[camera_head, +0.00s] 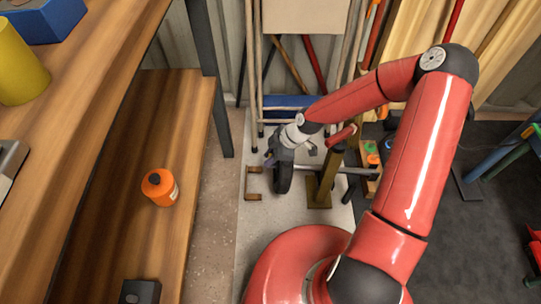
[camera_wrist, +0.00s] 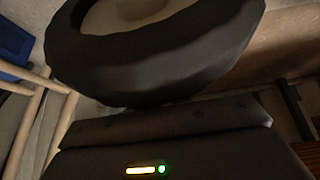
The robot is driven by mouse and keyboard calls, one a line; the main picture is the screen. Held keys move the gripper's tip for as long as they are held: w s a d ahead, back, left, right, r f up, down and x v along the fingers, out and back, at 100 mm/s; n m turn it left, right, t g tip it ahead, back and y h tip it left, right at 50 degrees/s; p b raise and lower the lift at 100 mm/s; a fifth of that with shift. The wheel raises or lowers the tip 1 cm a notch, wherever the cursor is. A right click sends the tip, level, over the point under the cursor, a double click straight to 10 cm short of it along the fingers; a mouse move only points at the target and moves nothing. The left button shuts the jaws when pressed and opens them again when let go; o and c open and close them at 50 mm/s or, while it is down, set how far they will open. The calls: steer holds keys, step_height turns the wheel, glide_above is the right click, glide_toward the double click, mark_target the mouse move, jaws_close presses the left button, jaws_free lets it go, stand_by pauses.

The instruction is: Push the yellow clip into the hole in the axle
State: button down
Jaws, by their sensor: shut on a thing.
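My gripper (camera_head: 276,160) is low over the floor, beside the metal axle. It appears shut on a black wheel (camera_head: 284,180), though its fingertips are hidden. The wheel is seen nearly edge-on in the head view. In the wrist view the wheel (camera_wrist: 155,75) fills the top, close beyond the gripper body, with a pale hub partly cut off. The grey axle (camera_head: 353,171) runs level from an upright olive stand (camera_head: 320,190), to the right of the wheel. I cannot tell whether the wheel is around the axle. The axle's hole and the yellow clip cannot be made out.
A wooden workbench (camera_head: 105,80) with a lower shelf stands at the left. A brown bracket (camera_head: 253,184) lies left of the wheel. Wooden compartments (camera_head: 373,165) with small coloured things stand right of the stand. Long-handled tools lean behind.

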steer(key=c, duration=1.2)
jaws_free()
